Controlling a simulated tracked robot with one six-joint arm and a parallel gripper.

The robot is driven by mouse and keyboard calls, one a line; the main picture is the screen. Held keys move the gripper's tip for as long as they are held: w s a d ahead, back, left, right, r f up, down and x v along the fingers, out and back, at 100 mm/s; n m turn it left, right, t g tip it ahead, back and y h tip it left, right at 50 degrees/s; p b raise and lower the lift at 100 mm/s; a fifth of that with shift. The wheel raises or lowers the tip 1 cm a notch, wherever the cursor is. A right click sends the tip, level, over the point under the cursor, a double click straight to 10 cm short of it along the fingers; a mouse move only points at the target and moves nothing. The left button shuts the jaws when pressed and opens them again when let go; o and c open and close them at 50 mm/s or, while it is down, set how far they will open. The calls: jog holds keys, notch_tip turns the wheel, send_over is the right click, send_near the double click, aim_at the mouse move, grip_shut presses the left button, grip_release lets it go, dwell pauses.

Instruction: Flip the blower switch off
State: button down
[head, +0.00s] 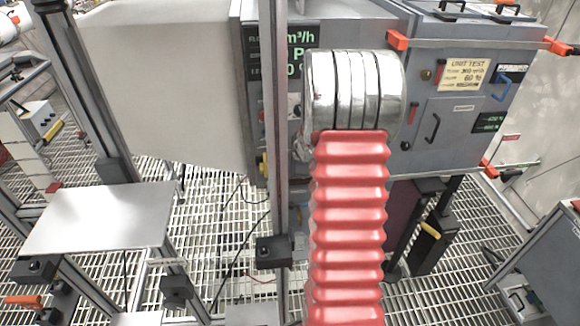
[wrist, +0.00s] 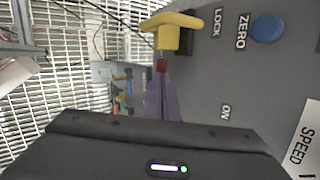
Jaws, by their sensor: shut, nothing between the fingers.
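A small red tip (wrist: 162,66) shows just beyond my gripper (wrist: 162,78), whose purple fingers are together and empty. The red tip may belong to the blower switch; the fingers hide what lies below it, and I cannot tell whether they touch it. The switch position is not clear. In the head view the panel (head: 277,35) is partly covered by a post and my arm, and my gripper is hidden.
A yellow lever (wrist: 177,30) beside the word LOCK sticks out just beyond the fingertips. A blue button (wrist: 267,27) sits by ZERO. In the head view, a vertical metal post (head: 273,120) stands close left of my arm. A bare white table (head: 105,217) is at left.

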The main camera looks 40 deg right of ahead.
jog(key=shift+w+f, duration=0.1)
jog(key=shift+f, duration=0.05)
jog(key=shift+w+a+f, duration=0.15)
jog(key=shift+a+f, duration=0.1)
jog(key=shift+f, duration=0.2)
jog(key=shift+w+a+f, duration=0.1)
jog(key=shift+a+f, duration=0.1)
jog(key=shift+f, duration=0.2)
jog(key=shift+a+r, duration=0.1)
jog(key=shift+r, duration=0.05)
jog(key=shift+r, duration=0.65)
jog(key=w+a+v, duration=0.1)
jog(key=a+v, duration=0.1)
jog(key=v, duration=1.1)
jog(key=shift+r, duration=0.55)
dwell(0.4)
